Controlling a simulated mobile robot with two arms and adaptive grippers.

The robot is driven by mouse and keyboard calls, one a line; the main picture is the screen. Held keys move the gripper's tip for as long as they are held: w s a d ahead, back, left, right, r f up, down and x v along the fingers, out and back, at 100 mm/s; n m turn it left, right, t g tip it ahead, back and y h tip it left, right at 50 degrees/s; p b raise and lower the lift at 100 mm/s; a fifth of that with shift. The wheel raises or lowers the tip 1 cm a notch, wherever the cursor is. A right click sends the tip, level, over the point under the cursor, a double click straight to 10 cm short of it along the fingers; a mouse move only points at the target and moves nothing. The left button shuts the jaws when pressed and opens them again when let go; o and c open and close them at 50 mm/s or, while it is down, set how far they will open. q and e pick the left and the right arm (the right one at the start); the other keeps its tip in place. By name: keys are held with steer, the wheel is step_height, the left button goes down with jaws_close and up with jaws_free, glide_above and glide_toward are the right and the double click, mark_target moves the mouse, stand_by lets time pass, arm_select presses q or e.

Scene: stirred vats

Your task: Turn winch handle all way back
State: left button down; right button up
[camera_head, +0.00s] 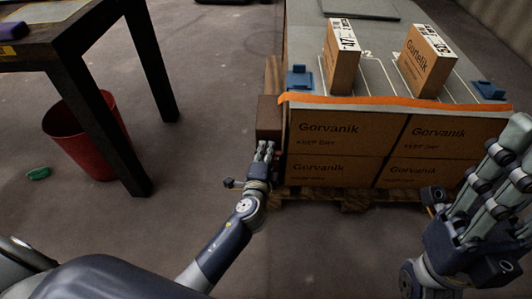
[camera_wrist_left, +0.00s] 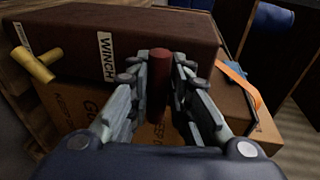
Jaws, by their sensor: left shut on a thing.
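The winch (camera_head: 269,115) is a dark brown box at the left end of the carton stack in the head view. In the left wrist view the winch box (camera_wrist_left: 130,35) bears a white label reading WINCH. A dark red upright winch handle (camera_wrist_left: 159,85) stands between the fingers of my left gripper (camera_wrist_left: 162,80), which is shut on it. In the head view my left gripper (camera_head: 264,155) is just below the winch, and the handle is hidden there. My right gripper (camera_head: 490,165) is at the right edge, its fingers extended and empty.
Gorvanik cartons (camera_head: 335,125) on a pallet (camera_head: 340,197) stand beside the winch, with an orange strap (camera_head: 400,102) along their top edge. Two cartons stand upright on top. A dark table (camera_head: 75,55) and a red bin (camera_head: 85,140) are at left.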

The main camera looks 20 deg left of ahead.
arm_select(q)
steer(key=shift+a, duration=0.1)
steer(key=c, duration=1.5)
jaws_free()
steer(key=shift+f, duration=0.1)
steer(key=shift+o, duration=0.2)
steer(key=v, duration=1.2)
